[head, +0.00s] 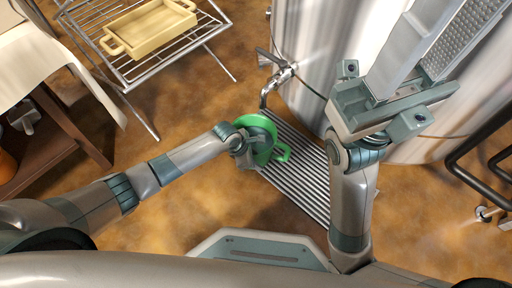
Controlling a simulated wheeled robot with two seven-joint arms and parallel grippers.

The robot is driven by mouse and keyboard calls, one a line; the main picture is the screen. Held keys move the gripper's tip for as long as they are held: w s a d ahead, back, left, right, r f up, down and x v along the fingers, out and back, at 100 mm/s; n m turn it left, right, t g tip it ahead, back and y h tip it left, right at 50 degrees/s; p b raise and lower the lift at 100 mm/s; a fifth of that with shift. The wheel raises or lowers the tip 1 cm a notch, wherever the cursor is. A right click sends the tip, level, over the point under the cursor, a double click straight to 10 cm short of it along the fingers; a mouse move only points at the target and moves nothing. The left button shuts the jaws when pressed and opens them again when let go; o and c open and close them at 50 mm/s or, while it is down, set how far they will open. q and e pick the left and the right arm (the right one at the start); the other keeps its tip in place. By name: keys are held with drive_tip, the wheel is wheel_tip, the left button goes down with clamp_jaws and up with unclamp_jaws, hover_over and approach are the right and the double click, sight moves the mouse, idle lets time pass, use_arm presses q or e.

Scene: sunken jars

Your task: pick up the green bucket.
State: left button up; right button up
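The green bucket (269,126) stands on the ribbed metal grate below the tap of a large steel tank. A green part like a handle or lug (283,153) juts out at its lower right. My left gripper (248,150) is right over the bucket and hides much of it. Its fingers are hard to make out, so I cannot tell if they grip or touch the bucket. My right gripper (430,48) is raised close to the camera, far from the bucket. Its fingers look apart, with one ribbed inner pad showing and nothing between them.
The steel tank (318,45) with its tap (282,76) rises behind the grate (300,170). A wire rack (120,62) holds a yellow tray (150,28) at upper left. A brown shelf (50,150) stands at left. Dark pipes (470,170) are at right. Brown floor is clear between rack and grate.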

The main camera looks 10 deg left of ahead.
use_arm(q)
drive_tip(key=shift+b+x, duration=0.35)
drive_tip(key=shift+x, duration=0.5)
clamp_jaws()
idle(1.1)
drive_tip(key=shift+w+d+r, duration=0.1)
drive_tip(key=shift+w+r, duration=0.05)
drive_tip(key=shift+r, duration=0.05)
